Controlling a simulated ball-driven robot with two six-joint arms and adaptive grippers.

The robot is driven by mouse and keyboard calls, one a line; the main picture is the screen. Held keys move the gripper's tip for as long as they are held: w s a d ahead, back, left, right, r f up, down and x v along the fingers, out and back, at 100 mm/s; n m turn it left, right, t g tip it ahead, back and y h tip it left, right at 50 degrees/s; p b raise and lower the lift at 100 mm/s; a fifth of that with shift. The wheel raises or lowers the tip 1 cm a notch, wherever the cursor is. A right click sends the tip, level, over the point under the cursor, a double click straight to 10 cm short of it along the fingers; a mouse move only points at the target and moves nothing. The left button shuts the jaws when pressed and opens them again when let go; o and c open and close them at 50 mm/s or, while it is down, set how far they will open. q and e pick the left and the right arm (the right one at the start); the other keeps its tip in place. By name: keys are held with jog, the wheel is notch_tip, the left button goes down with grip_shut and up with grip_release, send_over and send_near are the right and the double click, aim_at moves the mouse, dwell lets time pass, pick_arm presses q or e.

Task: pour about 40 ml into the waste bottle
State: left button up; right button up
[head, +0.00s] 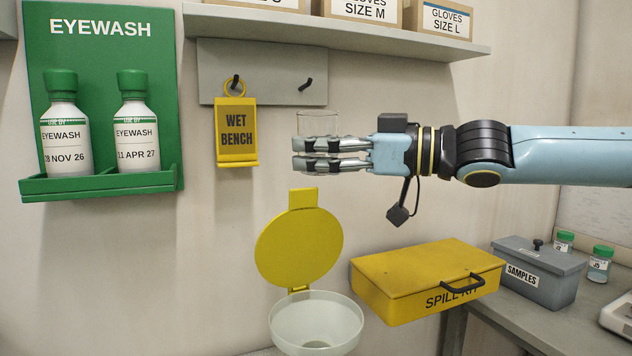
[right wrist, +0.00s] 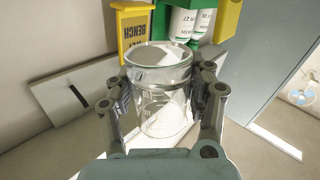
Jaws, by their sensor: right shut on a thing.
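A clear glass beaker (head: 319,124) is held in my right gripper (head: 299,153), its rim showing above the fingers. It also shows between the fingers of this gripper in the right wrist view (right wrist: 160,108). The beaker looks upright in the head view; I cannot tell how much liquid is in it. A pale funnel (head: 316,335) with a raised round yellow lid (head: 300,247) is at the bottom of the head view, below the beaker in the picture. The waste bottle's body is not visible beneath it. My left gripper is not in view.
A yellow spill kit box (head: 425,275) and a grey samples box (head: 537,275) are right of the funnel. A yellow wet bench sign (head: 236,152) hangs behind on the wall, with a green eyewash station (head: 100,185) at the left. A shelf (head: 340,32) runs above the arm.

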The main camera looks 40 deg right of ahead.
aim_at(317, 133)
jog(key=shift+s+a+r+n+p, duration=0.25)
jog(key=shift+r+n+p, duration=0.2)
jog(key=shift+n+p, duration=0.2)
jog(key=n+p, duration=0.1)
jog(key=s+a+r+n+p, duration=0.1)
jog(key=p, duration=0.1)
jog(key=shift+s+n+t+y, duration=0.15)
jog(key=shift+n+t+y, duration=0.2)
jog(key=shift+t+y, duration=0.05)
jog(key=shift+s+f+n, duration=0.15)
jog(key=shift+f+n, duration=0.15)
jog(key=shift+s+a+f+n+y, duration=0.25)
jog(key=shift+s+n+y, duration=0.05)
jog(key=shift+n, duration=0.3)
jog(key=shift+r+n+y+p, duration=0.3)
jog(key=shift+r+n+p, duration=0.2)
jog(key=shift+n, duration=0.1)
jog(key=shift+r+n, duration=0.15)
jog(key=shift+n, duration=0.35)
jog(key=shift+r+n, duration=0.15)
jog(key=shift+n, duration=0.55)
jog(key=shift+f+n+y+b, duration=0.3)
jog(key=shift+n+y, duration=0.3)
jog(key=shift+n, duration=0.5)
